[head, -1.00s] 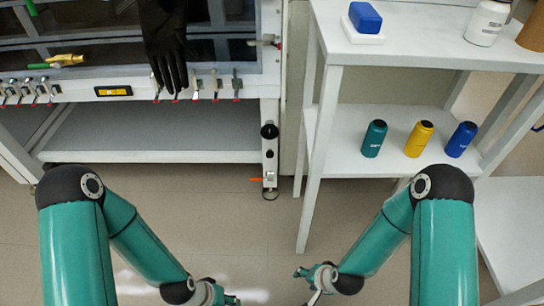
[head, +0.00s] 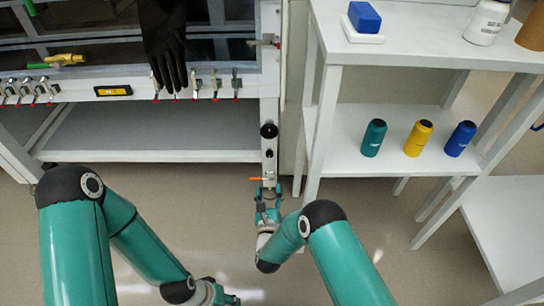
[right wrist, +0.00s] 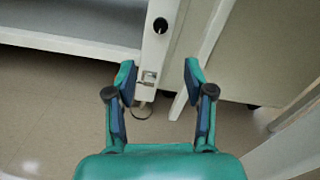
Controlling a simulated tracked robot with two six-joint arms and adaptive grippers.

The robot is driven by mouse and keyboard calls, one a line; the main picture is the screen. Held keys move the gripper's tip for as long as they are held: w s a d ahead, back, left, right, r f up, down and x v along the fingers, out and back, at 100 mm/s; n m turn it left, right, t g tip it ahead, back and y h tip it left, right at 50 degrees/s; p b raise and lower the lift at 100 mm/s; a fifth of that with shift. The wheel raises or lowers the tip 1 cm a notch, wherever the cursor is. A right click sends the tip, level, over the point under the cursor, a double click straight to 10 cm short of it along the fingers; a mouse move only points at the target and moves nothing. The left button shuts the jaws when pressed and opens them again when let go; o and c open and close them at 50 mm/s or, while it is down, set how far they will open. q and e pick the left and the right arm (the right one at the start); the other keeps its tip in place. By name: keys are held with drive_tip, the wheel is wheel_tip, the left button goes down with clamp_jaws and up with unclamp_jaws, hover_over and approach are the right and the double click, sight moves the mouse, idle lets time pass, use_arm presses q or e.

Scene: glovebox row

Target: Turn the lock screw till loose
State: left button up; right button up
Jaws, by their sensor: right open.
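A white post at the glovebox's right end carries a black round knob (head: 268,131), which also shows in the right wrist view (right wrist: 160,25). Below it is a small metal fitting (right wrist: 149,77) with an orange lever (head: 258,179) and a hanging ring (right wrist: 141,112). I cannot tell which of these is the lock screw. My right gripper (head: 267,190) is open and empty, just in front of the fitting. In the right wrist view its fingers (right wrist: 159,72) frame the post, apart from it. My left gripper (head: 228,299) is low at the bottom edge, its jaws unclear.
A white shelf (head: 330,130) stands close right of the post, with teal (head: 374,138), yellow (head: 418,138) and blue (head: 461,138) bottles. A black glove (head: 164,45) hangs over the glovebox front beside several small valves. The floor below is clear.

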sight(270, 156)
drive_tip(key=w+b, duration=0.6)
drive_tip(key=w, duration=0.9)
drive_tip(key=shift+f+b, duration=0.15)
drive_tip(key=shift+b, duration=0.2)
drive_tip(key=shift+w, duration=0.6)
drive_tip(key=c, duration=1)
drive_tip(key=shift+d, duration=0.5)
clamp_jaws()
drive_tip(key=shift+a, duration=0.25)
drive_tip(key=shift+a+r, duration=0.1)
drive_tip(key=shift+r, duration=0.1)
